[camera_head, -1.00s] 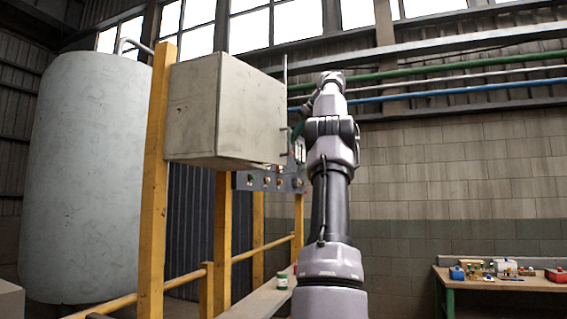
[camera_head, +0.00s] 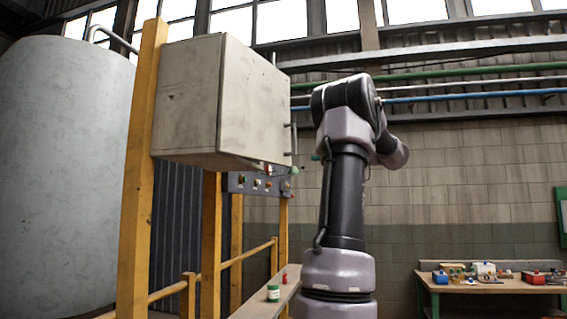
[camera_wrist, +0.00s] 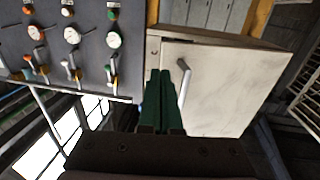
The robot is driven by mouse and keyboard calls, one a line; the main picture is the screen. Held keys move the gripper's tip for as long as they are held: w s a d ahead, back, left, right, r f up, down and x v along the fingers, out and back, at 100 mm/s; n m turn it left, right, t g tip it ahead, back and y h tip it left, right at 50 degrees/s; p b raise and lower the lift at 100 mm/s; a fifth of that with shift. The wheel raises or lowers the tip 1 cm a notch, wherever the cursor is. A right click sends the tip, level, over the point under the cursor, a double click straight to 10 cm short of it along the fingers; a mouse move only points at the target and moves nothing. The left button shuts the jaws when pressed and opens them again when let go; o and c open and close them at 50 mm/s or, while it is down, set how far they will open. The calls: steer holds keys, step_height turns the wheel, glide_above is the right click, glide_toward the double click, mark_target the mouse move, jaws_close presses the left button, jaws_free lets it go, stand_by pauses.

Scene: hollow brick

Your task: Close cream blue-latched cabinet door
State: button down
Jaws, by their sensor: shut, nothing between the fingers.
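The cream cabinet (camera_head: 185,95) is a worn box fixed to a yellow post in the head view. A metal handle (camera_head: 294,139) stands out at its right edge. In the wrist view the cream door (camera_wrist: 225,85) shows with its grey bar handle (camera_wrist: 184,80). A dark gap shows along part of the door's top edge, but I cannot tell how far it stands open. My gripper (camera_wrist: 161,74) is shut and empty, its green fingers pointing at the door's edge just left of the handle. I cannot tell whether they touch. No blue latch shows clearly.
A grey control panel (camera_wrist: 70,45) with knobs and switches is close to the left of my fingers in the wrist view. Yellow posts and rails (camera_head: 210,245) stand below the cabinet. A workbench (camera_head: 490,284) is at the far right, a big pale tank (camera_head: 60,170) at left.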

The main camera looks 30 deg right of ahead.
steer(key=x, duration=1.3)
steer(key=shift+w+a, duration=0.1)
steer(key=shift+a, duration=0.1)
steer(key=w+a+y, duration=0.1)
steer(key=w+n+g, duration=0.1)
steer(key=w+a+n+g+y, duration=0.1)
steer(key=w, duration=0.1)
steer(key=shift+a+y, duration=0.3)
